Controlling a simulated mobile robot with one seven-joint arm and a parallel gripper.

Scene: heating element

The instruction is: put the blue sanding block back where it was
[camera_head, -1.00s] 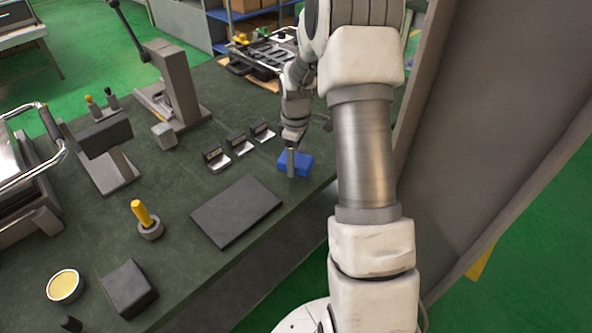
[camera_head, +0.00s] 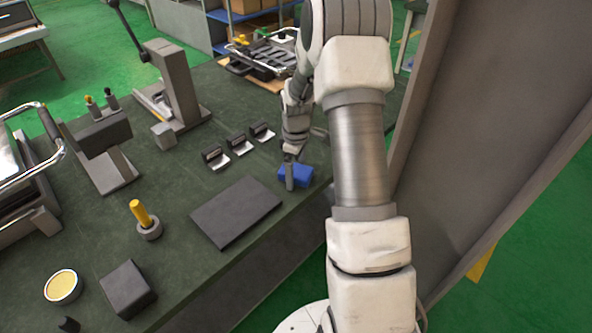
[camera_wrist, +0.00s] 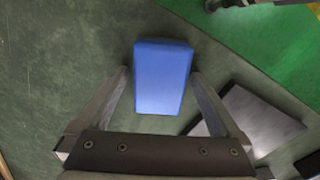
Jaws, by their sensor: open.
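The blue sanding block (camera_head: 300,175) appears to rest flat on the dark green bench top near its right edge. In the wrist view the block (camera_wrist: 163,75) lies between the two fingers of my gripper (camera_wrist: 160,82). The fingers stand open, one on each side, with a narrow gap to the block. In the head view my gripper (camera_head: 290,180) points down at the block, and one finger covers part of it.
A dark flat plate (camera_head: 236,212) lies just left of the block, near the bench edge. Several small black-and-metal pieces (camera_head: 238,143) stand in a row behind it. A grey panel (camera_head: 490,150) rises right of my arm. Bare bench lies between plate and row.

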